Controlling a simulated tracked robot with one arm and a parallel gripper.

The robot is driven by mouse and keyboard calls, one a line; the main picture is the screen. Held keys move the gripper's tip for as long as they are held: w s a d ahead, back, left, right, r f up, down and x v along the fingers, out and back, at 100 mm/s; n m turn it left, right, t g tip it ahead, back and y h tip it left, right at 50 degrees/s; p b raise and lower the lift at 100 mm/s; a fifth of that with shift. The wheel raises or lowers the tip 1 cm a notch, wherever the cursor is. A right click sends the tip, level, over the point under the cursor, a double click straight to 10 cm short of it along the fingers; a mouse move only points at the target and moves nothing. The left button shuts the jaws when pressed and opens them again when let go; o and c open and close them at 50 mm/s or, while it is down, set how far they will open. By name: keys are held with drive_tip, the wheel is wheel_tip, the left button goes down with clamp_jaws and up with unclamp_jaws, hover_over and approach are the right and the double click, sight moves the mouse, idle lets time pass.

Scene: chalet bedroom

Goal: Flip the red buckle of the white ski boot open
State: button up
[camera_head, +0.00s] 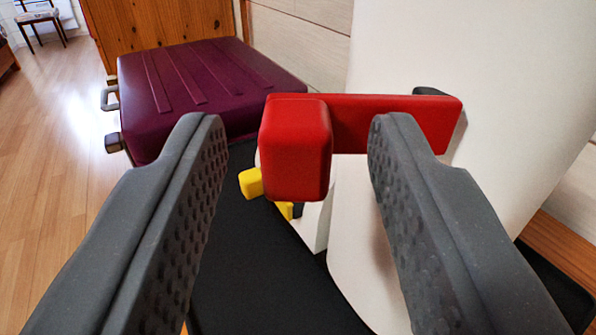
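The white ski boot (440,60) fills the right of the view, with its lower part behind my gripper's right finger. Its red buckle (296,148) has a block-like end facing me and a flat red bar that runs right across the boot's shell. My gripper (290,140) is open, one dark grey finger on each side of the buckle's block end. The right finger overlaps part of the red bar in the picture. I see a gap between the left finger and the block; contact with the right finger cannot be told.
A yellow piece (251,183) shows lower down beside the boot, above a black surface (260,270). A purple suitcase (200,85) lies behind to the left, near a wooden panel (160,22). A chair (42,20) stands far left. The wooden floor (50,130) there is clear.

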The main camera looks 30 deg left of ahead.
drive_tip(key=v, duration=1.3)
drive_tip(key=shift+s+d+f, duration=0.15)
drive_tip(key=shift+s+d, duration=0.05)
drive_tip(key=shift+s, duration=0.15)
drive_tip(key=shift+w, duration=0.1)
